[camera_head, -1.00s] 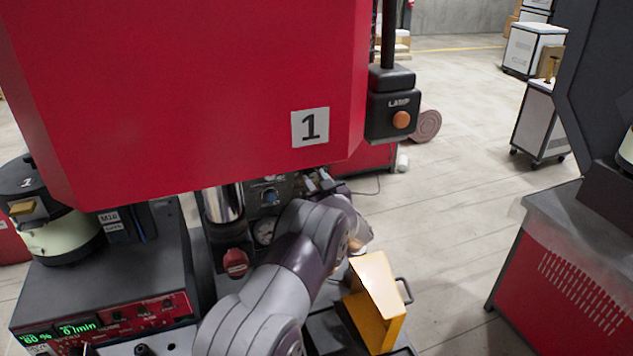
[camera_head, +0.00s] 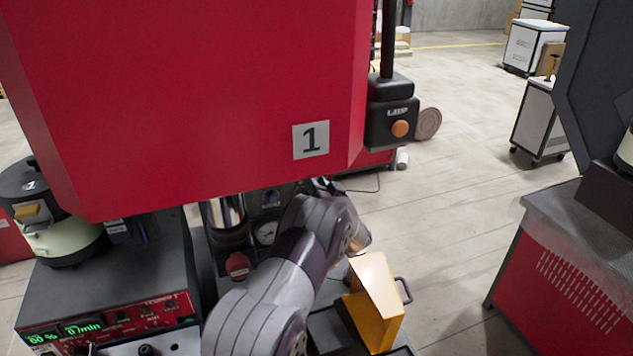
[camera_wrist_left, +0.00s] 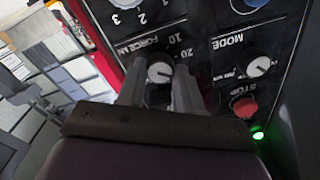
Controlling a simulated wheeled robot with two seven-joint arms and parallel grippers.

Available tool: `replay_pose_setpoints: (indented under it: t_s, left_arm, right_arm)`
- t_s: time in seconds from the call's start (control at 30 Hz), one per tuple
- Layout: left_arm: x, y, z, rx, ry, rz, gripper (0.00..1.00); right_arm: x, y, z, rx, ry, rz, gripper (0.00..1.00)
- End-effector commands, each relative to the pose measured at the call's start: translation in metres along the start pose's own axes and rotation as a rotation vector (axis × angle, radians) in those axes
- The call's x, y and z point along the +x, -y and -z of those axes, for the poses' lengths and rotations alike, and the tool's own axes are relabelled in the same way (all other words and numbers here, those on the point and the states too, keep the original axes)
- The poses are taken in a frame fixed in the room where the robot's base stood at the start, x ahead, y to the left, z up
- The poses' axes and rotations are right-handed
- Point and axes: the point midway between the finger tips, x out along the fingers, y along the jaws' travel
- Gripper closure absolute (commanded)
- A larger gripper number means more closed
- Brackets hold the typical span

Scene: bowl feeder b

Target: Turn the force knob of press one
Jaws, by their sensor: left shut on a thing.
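Press one is the red machine (camera_head: 200,90) with a "1" plate (camera_head: 311,139) at the front of the head view. Its black control panel shows in the left wrist view, with the force knob (camera_wrist_left: 160,72) under the "FORCE kN" scale, marked 10 and 20. My left gripper (camera_wrist_left: 160,82) is at this knob, its two fingers on either side of it and shut on it. In the head view my left arm (camera_head: 300,250) reaches in under the red housing, and its fingers are hidden there. My right gripper is not in view.
Beside the force knob are a mode knob (camera_wrist_left: 258,67), a red stop button (camera_wrist_left: 244,107) and a green light (camera_wrist_left: 258,136). A yellow box-like part (camera_head: 373,305) stands right of my arm.

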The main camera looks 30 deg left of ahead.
Motion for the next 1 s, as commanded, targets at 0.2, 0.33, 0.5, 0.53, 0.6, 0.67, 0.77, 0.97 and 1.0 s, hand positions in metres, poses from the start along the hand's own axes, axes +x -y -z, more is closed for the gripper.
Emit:
replay_pose_setpoints:
  t_s: [0.2, 0.33, 0.5, 0.53, 0.6, 0.67, 0.77, 0.97, 1.0]
  left_arm:
    - [-0.0001, 0.0002, -0.0001, 0.081, -0.002, 0.0, 0.95]
    - [-0.0001, 0.0001, -0.0002, 0.104, -0.003, 0.0, 0.95]
    - [-0.0001, -0.0001, -0.0003, 0.115, -0.003, -0.001, 0.95]
    - [-0.0001, -0.0001, -0.0003, 0.116, -0.004, -0.001, 0.95]
    - [-0.0001, -0.0001, -0.0003, 0.116, -0.004, -0.001, 0.95]
    - [-0.0001, -0.0001, -0.0003, 0.115, -0.004, -0.001, 0.95]
    - [-0.0002, -0.0002, -0.0003, 0.115, -0.004, -0.001, 0.95]
    - [-0.0002, -0.0002, -0.0003, 0.114, -0.004, -0.001, 0.39]
    - [-0.0001, -0.0002, -0.0003, 0.114, -0.004, -0.001, 0.39]
  right_arm:
    - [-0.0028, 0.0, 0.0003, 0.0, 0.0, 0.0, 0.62]
    - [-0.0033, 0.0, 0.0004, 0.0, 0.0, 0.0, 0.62]
    - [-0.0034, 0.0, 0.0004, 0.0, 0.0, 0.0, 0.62]
    - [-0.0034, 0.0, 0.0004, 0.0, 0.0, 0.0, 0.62]
    - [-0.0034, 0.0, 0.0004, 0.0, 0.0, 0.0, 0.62]
    - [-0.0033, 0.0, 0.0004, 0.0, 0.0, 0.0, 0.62]
    - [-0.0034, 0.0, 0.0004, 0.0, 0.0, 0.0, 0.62]
    - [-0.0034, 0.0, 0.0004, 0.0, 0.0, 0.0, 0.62]
    - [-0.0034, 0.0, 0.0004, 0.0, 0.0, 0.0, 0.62]
